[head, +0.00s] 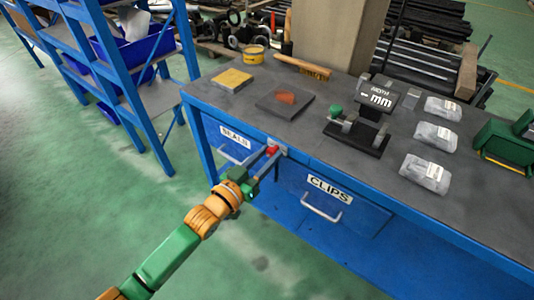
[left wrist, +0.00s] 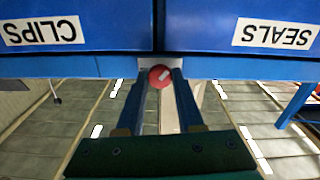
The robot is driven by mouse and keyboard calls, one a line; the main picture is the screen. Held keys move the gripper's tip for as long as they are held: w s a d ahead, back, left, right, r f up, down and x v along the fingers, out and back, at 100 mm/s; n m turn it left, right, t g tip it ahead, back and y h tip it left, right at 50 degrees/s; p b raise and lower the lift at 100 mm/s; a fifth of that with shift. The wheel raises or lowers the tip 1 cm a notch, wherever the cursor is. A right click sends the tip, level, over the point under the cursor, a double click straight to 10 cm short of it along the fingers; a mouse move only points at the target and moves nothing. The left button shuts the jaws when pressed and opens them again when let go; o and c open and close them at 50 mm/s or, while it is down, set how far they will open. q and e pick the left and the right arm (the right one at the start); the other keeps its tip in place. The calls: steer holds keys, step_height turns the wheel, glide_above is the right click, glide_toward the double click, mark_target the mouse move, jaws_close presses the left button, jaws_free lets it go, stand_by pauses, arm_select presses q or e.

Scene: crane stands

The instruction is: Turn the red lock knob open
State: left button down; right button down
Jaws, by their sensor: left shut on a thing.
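The red lock knob (head: 271,150) is on the front of the workbench, between the SEALS drawer (head: 234,143) and the CLIPS drawer (head: 330,196). My left gripper (head: 268,158) reaches up to it from the lower left. In the left wrist view the round red knob (left wrist: 159,77) sits between the two fingertips of my left gripper (left wrist: 160,82), which is shut on it. A short pale mark on the knob's face is tilted in that view. Both drawers look shut. My right gripper is not in view.
The grey benchtop (head: 300,137) holds a yellow block (head: 232,79), a dark plate with a brown piece (head: 285,98), a measuring device (head: 378,99) and several wrapped packs (head: 427,172). A blue shelf rack (head: 140,95) stands left. The green floor (head: 80,210) before the bench is clear.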

arm_select(q)
steer(key=m, duration=0.4)
steer(key=shift+f+m+p, duration=0.15)
steer(key=shift+m+p, duration=0.15)
steer(key=shift+p, duration=0.05)
steer(key=m, duration=0.4)
steer(key=shift+s+f+m, duration=0.1)
steer(key=shift+m, duration=0.3)
steer(key=c, duration=0.5)
jaws_free()
steer(key=shift+c, duration=0.2)
steer(key=shift+p, duration=0.3)
steer(key=v, duration=0.7)
